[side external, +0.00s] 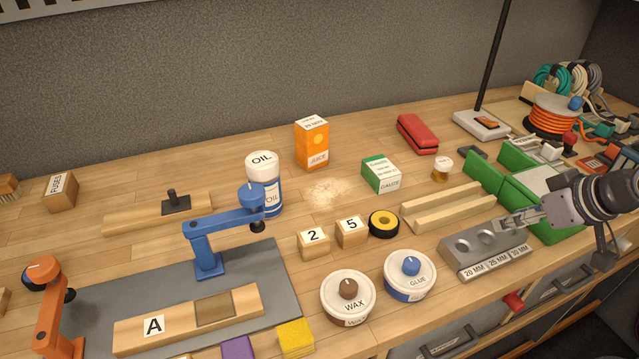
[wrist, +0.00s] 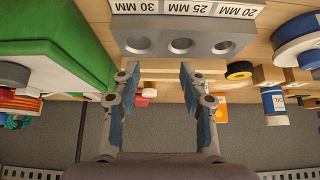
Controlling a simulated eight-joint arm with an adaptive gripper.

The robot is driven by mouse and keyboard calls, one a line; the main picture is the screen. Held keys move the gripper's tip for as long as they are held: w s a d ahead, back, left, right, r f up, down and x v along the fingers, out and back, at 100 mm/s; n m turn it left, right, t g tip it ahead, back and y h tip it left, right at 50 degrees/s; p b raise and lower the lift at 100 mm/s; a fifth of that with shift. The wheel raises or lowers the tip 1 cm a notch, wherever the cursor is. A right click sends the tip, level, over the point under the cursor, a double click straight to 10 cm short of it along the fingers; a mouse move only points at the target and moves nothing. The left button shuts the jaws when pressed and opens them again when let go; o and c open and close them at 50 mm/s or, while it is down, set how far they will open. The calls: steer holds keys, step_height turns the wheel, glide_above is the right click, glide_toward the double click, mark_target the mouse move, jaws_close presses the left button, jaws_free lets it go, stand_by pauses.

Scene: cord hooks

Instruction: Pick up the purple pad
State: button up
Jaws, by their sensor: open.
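The purple pad (side external: 238,348) lies at the bottom edge of the side view, partly cut off by the frame. It sits just in front of the wooden board marked A, to the left of a yellow pad (side external: 295,338). My gripper (side external: 508,224) is far to the right of it, over the grey block with the size labels. In the wrist view my gripper (wrist: 158,72) has its two fingers spread apart with nothing between them. The purple pad is not visible in the wrist view.
Wax (side external: 347,297) and glue (side external: 410,275) tubs stand between my gripper and the pads. A blue clamp (side external: 208,245) and an orange clamp (side external: 50,310) stand on the grey mat (side external: 275,275). A green vise (side external: 530,200) is beside my gripper.

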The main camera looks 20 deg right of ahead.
steer(key=w+a+r+m, duration=0.1)
steer(key=a, duration=0.2)
steer(key=w+a+r+m+g+y, duration=0.1)
steer(key=a, duration=0.2)
steer(key=w+a+r+m+y, duration=0.1)
steer(key=a+m, duration=0.1)
steer(key=a, duration=0.1)
steer(key=shift+w+r, duration=0.15)
steer(key=shift+w, duration=0.15)
steer(key=w+a+r+m+g+y, duration=0.15)
steer(key=a+m, duration=0.45)
steer(key=a, duration=0.7)
steer(key=m+g, duration=0.5)
steer(key=m, duration=0.3)
glide_toward(240, 350)
steer(key=f, duration=0.1)
steer(key=shift+y, duration=0.45)
steer(key=x, duration=1)
steer(key=shift+d+f, duration=0.1)
steer(key=shift+f, duration=0.15)
steer(key=c, duration=0.8)
